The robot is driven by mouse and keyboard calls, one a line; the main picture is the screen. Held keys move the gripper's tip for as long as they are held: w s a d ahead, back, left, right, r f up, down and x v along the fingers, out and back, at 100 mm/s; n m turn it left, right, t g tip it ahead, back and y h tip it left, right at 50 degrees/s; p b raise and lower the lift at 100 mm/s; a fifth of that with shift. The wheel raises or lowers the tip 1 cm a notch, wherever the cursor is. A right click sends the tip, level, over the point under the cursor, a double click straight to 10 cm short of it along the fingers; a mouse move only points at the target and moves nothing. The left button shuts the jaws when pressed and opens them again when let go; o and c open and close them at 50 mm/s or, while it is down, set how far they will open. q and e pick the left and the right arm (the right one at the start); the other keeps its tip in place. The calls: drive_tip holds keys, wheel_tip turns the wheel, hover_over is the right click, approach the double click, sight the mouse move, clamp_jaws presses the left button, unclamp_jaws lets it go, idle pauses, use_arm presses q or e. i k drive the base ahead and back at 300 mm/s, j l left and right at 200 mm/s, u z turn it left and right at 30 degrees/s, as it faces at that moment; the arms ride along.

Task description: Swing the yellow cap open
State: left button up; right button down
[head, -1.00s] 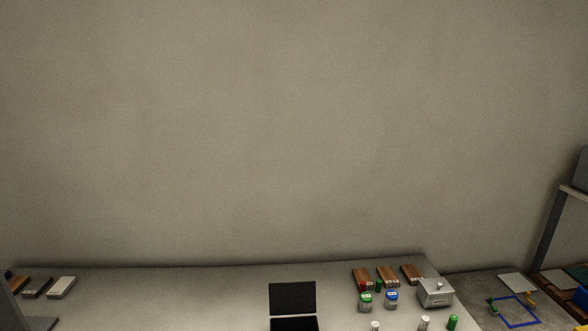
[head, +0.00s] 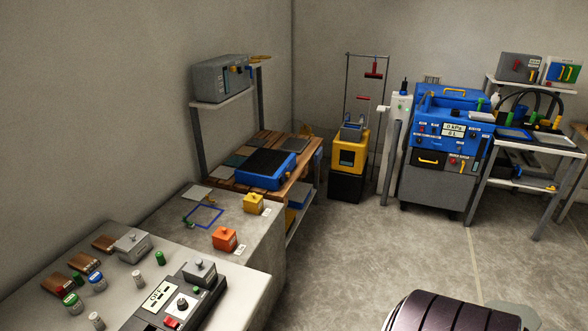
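No part that I can surely name the yellow cap shows in the head view; several yellow parts are small. A blue machine (head: 440,118) with a display stands against the back wall. It has a yellow handle (head: 455,92) on top and a yellow handle (head: 429,161) on its grey lower front. A small yellow box (head: 253,204) with a knob stands on the grey bench at the left. A white-and-green box (head: 562,71) on the upper right shelf carries yellow parts. Neither of my grippers is in view.
A white-grey table (head: 240,300) with a control box (head: 178,300) and small bottles fills the lower left. An orange box (head: 225,238) stands near the grey bench's edge. A yellow-and-black stand (head: 348,152) is at the back. The middle floor (head: 350,250) is clear.

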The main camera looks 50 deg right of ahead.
sight(252, 203)
drive_tip(key=z, duration=1.35)
drive_tip(key=u, duration=0.3)
drive_tip(key=i+l+u, duration=0.2)
drive_tip(key=u, duration=0.15)
drive_tip(key=i+l+u, duration=0.15)
drive_tip(key=l+u, duration=0.25)
drive_tip(key=i+l+u, duration=0.1)
drive_tip(key=l+u, duration=0.25)
